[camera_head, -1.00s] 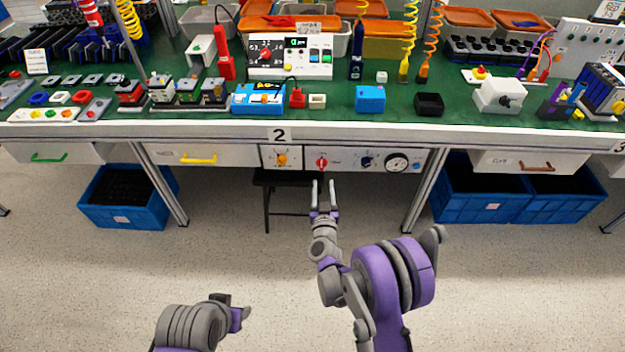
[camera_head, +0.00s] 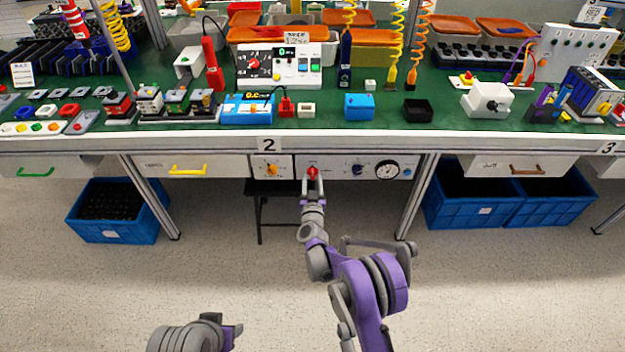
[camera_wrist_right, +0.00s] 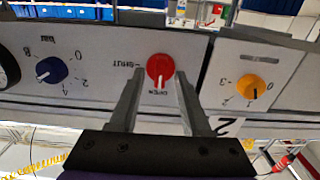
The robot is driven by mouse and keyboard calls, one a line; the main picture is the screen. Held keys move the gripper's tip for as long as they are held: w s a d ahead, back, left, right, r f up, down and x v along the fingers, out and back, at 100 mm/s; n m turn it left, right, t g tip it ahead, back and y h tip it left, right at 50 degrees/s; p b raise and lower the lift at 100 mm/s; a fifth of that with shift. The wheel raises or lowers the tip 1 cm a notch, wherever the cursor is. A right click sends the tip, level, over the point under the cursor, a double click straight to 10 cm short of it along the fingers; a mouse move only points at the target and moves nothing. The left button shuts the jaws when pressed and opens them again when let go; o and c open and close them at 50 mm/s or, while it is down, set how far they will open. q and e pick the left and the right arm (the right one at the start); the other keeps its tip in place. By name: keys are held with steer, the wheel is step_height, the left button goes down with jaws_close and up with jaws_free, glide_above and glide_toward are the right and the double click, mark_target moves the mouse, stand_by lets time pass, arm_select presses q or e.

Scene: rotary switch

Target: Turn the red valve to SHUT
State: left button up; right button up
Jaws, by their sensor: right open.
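The red valve (camera_head: 312,171) is a round knob on the white panel under the bench edge. In the right wrist view, which is turned upside down, the red valve (camera_wrist_right: 160,67) has a pale mark toward the OPEN label; the SHUT label lies to its left. My right gripper (camera_head: 313,178) is at the panel. In the wrist view the right gripper (camera_wrist_right: 158,80) is open, with one finger on each side of the valve; I cannot tell whether they touch it. My left gripper (camera_head: 228,332) is low in the head view, its fingers unclear.
A black stool (camera_head: 262,188) stands below the panel. Blue crates (camera_head: 115,212) stand under the bench. The floor in front is free.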

jaws_close()
stand_by(0.6)
steer(key=m+b, duration=0.2)
steer(key=m, duration=0.1)
steer(key=shift+f, duration=0.15)
steer(key=m+b, duration=0.1)
steer(key=m, duration=0.4)
steer(key=shift+d+b, duration=0.1)
steer(key=shift+b, duration=0.25)
steer(key=m+b, duration=0.1)
steer(key=m, duration=0.4)
steer(key=shift+d+m+b, duration=0.1)
steer(key=shift+m+b, duration=0.4)
steer(key=shift+m, duration=2)
